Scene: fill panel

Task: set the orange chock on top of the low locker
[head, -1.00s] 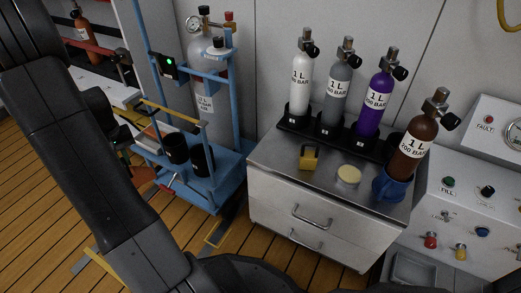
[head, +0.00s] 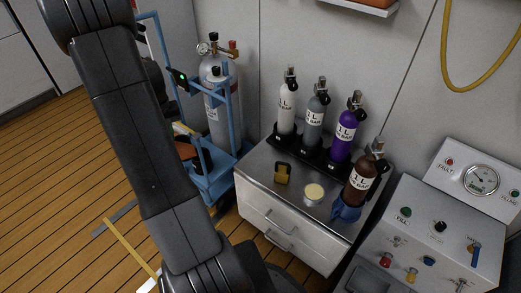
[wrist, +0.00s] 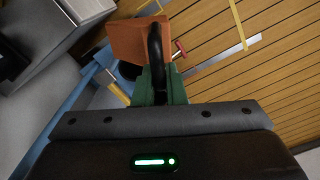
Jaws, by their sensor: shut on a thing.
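The orange chock (wrist: 138,42) shows in the wrist view with a black loop handle on it. My gripper (wrist: 158,90), with green fingers, is shut on the chock by this handle, above the wood floor and beside the blue cart. In the head view an orange-brown patch (head: 187,151), probably the chock, shows behind my arm; the gripper itself is hidden there. The low locker (head: 284,232) is a white two-drawer cabinet with a grey metal top, right of my arm in the head view. The chock is apart from it.
On the locker top stand a black rack with white, grey and purple bottles (head: 344,136), a brown bottle (head: 362,180) in a blue holder, a yellow padlock (head: 283,173) and a cream disc (head: 314,192). Bare top shows at the left and front. A blue cart (head: 217,178) and fill panel (head: 430,235) flank it.

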